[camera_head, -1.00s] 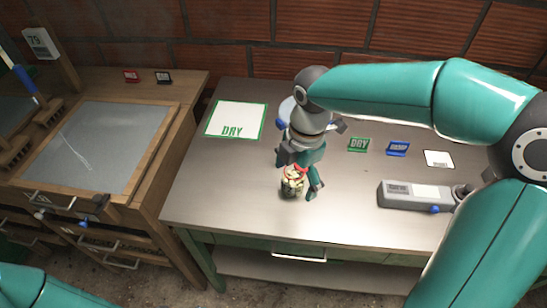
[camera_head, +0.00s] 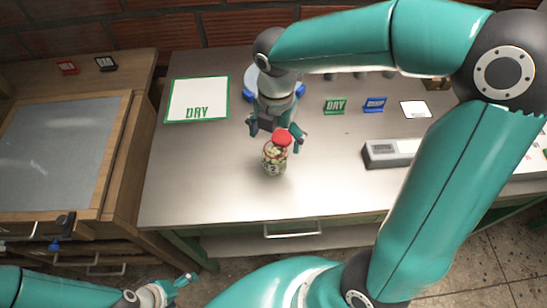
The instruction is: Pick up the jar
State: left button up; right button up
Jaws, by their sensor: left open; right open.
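The jar (camera_head: 275,158) is clear with a red lid and pale contents. It appears to stand upright on the metal table (camera_head: 200,195), near the front middle. My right gripper (camera_head: 277,133) is open just behind the jar, pointing toward it, with one finger on each side of the lid. I cannot tell whether either finger touches the jar. My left gripper (camera_head: 176,287) is low at the bottom left, in front of the table and away from the jar, with its fingers apart.
A white sheet marked DRY (camera_head: 198,98) lies at the back left of the table. A green DRY sign (camera_head: 335,106), a blue sign (camera_head: 374,104) and a white card (camera_head: 415,108) are at the back right. A grey device (camera_head: 390,152) sits right of the jar. A wooden bench (camera_head: 125,125) adjoins left.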

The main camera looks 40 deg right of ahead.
aim_at(275, 148)
jog(key=shift+f, duration=3.1)
jog(key=shift+w, duration=0.1)
jog(key=c, duration=1.5)
jog(key=shift+r, duration=0.2)
